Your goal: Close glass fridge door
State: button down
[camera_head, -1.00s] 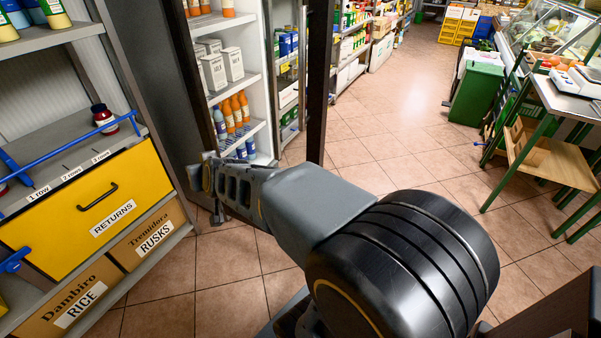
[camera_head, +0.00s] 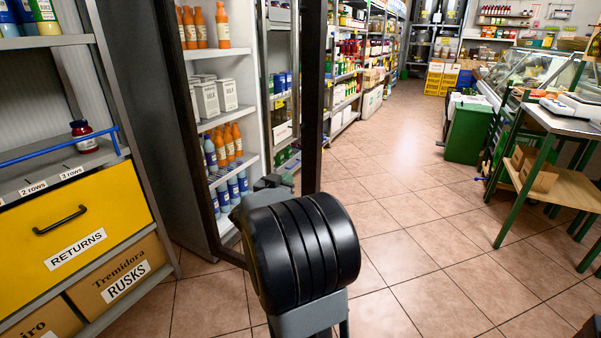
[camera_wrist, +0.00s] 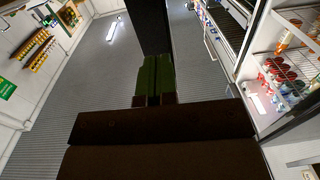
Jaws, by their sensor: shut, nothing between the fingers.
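The glass fridge (camera_head: 188,130) stands at left centre in the head view, its door open and white shelves exposed. The dark frame of the glass door (camera_head: 313,90) stands upright on the right of the opening, and shelves show through its pane. My arm covers part of the lower door. My gripper is hidden behind my arm in the head view. In the wrist view, my gripper (camera_wrist: 153,82) is shut and empty, its green fingertips in front of a dark upright post (camera_wrist: 150,28) that looks like the door frame. Contact cannot be told.
A shelf unit with a yellow returns drawer (camera_head: 85,225) stands close on the left. A green bin (camera_head: 468,132) and a metal-topped table (camera_head: 556,122) stand on the right. The tiled floor (camera_head: 395,190) between them and the fridge is clear.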

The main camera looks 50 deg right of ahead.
aim_at(304, 163)
jog(key=b+x, duration=0.2)
jog(key=x, duration=0.6)
jog(key=shift+w+d+f, duration=0.1)
jog(key=shift+f, duration=0.1)
jog(key=shift+w+d+r+b, duration=0.15)
jog(key=shift+d+b, duration=0.2)
jog(key=shift+d, duration=0.25)
